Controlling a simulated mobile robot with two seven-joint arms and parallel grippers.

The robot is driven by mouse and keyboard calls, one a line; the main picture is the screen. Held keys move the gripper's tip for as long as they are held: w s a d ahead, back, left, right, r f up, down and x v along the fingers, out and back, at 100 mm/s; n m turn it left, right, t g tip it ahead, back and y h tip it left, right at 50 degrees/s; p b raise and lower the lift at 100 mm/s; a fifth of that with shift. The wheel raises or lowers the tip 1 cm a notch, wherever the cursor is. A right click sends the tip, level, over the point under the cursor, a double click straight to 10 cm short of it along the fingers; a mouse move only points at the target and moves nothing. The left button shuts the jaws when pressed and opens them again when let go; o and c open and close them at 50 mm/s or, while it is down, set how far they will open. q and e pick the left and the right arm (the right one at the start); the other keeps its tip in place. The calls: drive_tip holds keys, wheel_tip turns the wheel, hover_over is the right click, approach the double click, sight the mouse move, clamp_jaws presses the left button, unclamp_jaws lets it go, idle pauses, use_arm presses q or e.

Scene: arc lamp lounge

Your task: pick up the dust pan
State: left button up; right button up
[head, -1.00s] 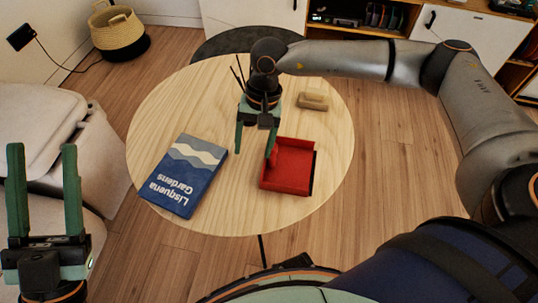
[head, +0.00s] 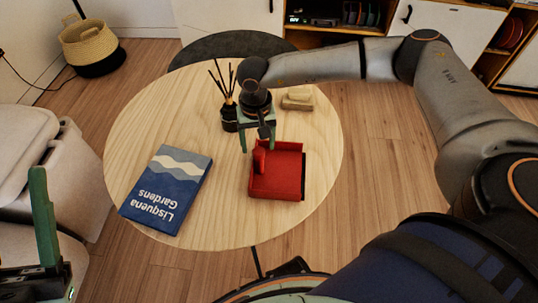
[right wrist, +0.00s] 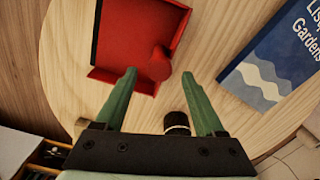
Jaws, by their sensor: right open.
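The red dust pan (head: 288,178) lies on the round wooden table, with a raised red part at its left side. My right gripper (head: 258,143) is open and empty, pointing down just behind that raised part. In the right wrist view, the pan (right wrist: 118,35) lies beyond the open fingertips (right wrist: 160,73), and its rounded red knob (right wrist: 158,63) shows between them. No grip on it is visible. My left gripper (head: 42,175) is at the lower left edge, far from the pan; one upright finger shows, and the other is out of frame.
The round table (head: 228,225) also holds a blue book (head: 170,190) on the left, a reed diffuser (head: 229,118) just left of my right gripper, and a small tan block (head: 297,99) behind the pan. A grey sofa (head: 70,165) stands left. The table's front is clear.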

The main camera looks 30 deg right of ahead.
sight(259, 149)
wheel_tip(259, 149, down, 4)
drive_tip(key=shift+r+b, duration=0.1)
drive_tip(key=shift+b, duration=0.4)
drive_tip(key=shift+r, duration=0.1)
clamp_jaws()
idle(0.9)
